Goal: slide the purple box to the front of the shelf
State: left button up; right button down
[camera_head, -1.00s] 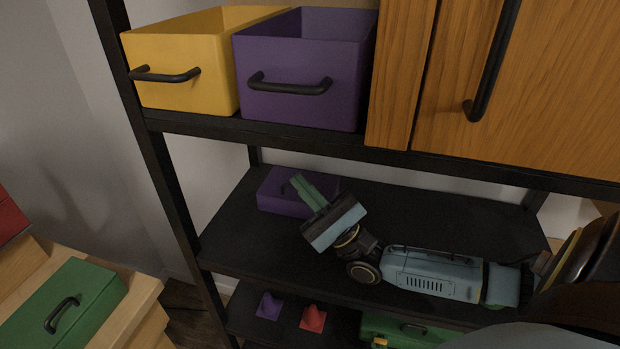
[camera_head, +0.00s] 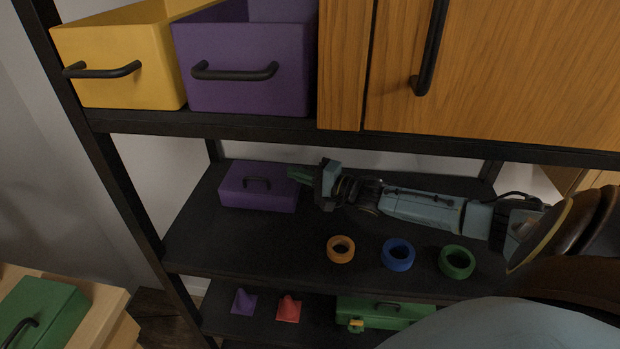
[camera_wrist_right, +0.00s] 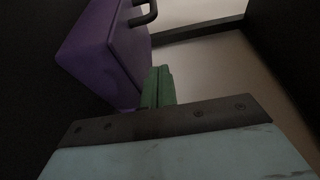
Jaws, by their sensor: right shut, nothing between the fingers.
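The purple box (camera_head: 258,194), with a dark handle on top, sits on the middle shelf (camera_head: 225,242) toward its back left. It also shows at the left of the right wrist view (camera_wrist_right: 105,55). My right gripper (camera_head: 298,174) reaches over the shelf from the right. Its green fingers are shut and empty, at the box's right end near the back. In the right wrist view the closed fingers (camera_wrist_right: 158,88) are beside the box. I cannot tell whether they touch it. My left gripper is not in view.
Orange (camera_head: 340,249), blue (camera_head: 398,253) and green (camera_head: 457,261) rings lie along the middle shelf's front. Above are a yellow bin (camera_head: 120,75), a purple bin (camera_head: 245,95) and a wooden cabinet (camera_head: 490,80). Below are small cones (camera_head: 288,309) and a green box (camera_head: 385,312).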

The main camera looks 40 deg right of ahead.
aim_at(280, 187)
jog(key=x, duration=0.4)
jog(key=shift+w+a, duration=0.15)
jog(key=shift+w, duration=0.1)
jog(key=shift+s+a+p, duration=0.6)
jog(key=shift+s+a, duration=0.85)
jog(key=shift+a, duration=0.05)
